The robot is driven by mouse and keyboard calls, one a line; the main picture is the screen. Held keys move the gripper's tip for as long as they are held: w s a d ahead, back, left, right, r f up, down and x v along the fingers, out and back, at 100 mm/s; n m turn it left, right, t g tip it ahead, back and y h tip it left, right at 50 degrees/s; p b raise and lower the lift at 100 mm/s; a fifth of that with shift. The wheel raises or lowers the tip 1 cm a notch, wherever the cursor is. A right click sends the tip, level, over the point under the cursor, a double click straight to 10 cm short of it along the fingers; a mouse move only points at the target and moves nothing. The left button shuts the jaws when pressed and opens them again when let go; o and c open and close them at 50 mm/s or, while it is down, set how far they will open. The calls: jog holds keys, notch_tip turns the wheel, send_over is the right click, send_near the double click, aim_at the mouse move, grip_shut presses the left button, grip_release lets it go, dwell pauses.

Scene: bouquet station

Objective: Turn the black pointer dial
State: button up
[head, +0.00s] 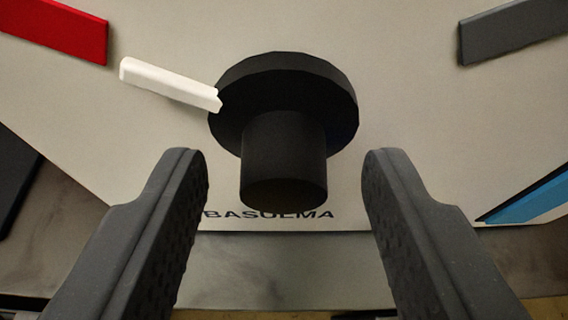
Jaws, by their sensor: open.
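The black dial (285,150) stands out from a pale panel in the upper middle of the head view. It has a wide round disc at the back and a narrower round knob at the front. A white pointer (170,84) sticks out from the disc to the left and slightly up, towards the red mark. My gripper (284,165) is open, with one dark finger on each side of the knob. Gaps show between both fingers and the knob, and nothing is held. Whether the fingertips reach as deep as the knob is hard to tell.
The pale panel (400,110) carries a red mark (60,27) at upper left, a grey mark (510,32) at upper right and a blue mark (530,198) at right. Lettering reading roughly "BASULMA" sits below the dial. A dark piece (14,180) shows at the left edge.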

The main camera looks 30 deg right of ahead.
jog(key=shift+c, duration=0.4)
jog(key=c, duration=0.9)
jog(key=shift+s+d+f+m+t+y+p, duration=0.15)
jog(key=shift+m+t+y, duration=0.15)
jog(key=shift+m, duration=0.3)
jog(key=shift+s+d+r+m+t+y+p, duration=0.1)
jog(key=shift+d+m+t+y+p, duration=0.1)
jog(key=shift+m+y, duration=0.3)
jog(key=m+t+y+b, duration=0.1)
jog(key=m, duration=0.2)
jog(key=shift+f, duration=0.15)
jog(key=shift+b, duration=0.3)
